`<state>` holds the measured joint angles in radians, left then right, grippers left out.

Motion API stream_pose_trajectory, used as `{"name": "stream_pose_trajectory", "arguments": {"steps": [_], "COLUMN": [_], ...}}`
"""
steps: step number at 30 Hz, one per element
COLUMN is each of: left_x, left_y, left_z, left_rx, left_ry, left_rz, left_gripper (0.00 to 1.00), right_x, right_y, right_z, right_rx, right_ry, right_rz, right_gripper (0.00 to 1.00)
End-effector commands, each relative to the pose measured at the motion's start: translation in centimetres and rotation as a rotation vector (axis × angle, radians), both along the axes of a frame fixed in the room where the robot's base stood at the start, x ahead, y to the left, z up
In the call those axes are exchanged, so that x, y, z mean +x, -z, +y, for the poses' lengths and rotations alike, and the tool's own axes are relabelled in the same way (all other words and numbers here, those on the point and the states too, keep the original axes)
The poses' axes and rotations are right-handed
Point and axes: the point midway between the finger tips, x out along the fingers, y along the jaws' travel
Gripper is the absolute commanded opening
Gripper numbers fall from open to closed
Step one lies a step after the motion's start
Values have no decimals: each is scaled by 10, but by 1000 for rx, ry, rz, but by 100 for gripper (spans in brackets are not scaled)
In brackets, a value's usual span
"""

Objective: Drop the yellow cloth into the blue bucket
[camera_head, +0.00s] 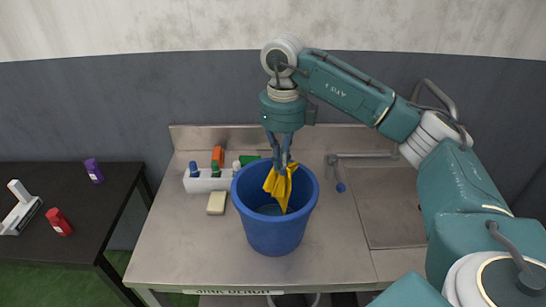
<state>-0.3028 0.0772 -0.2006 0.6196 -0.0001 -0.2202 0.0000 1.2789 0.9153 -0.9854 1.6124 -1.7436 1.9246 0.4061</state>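The yellow cloth (280,187) hangs bunched from my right gripper (282,164), whose fingers are closed on its top. The blue bucket (275,234) stands on the metal sink bench, open side up. The gripper points straight down over the bucket's opening, and the lower part of the cloth appears within the rim. Whether the cloth touches the bucket's inside cannot be told. My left gripper is not in view.
A white caddy (205,184) with several bottles stands left of the bucket, with a beige sponge or soap block (216,203) before it. A faucet (362,156) and sink basin (390,215) are to the right. A dark table (98,222) stands at the left.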

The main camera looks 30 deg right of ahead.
Motion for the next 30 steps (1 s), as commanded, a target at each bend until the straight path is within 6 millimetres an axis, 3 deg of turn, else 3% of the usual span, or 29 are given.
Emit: {"name": "stream_pose_trajectory", "arguments": {"steps": [7, 15, 26, 30], "left_x": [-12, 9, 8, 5], "left_y": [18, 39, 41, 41], "left_z": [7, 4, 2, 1], "left_rx": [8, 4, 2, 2], "left_ry": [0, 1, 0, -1], "left_rz": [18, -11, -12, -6], "left_gripper": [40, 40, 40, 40], "right_x": [0, 0, 0, 0], "right_y": [23, 54, 59, 59], "right_z": [0, 0, 0, 0], "right_rx": [0, -1, 0, 0], "right_ry": [1, -1, -2, -1], "right_rz": [1, 0, 0, 0], "right_gripper": [0, 0, 0, 27]}}
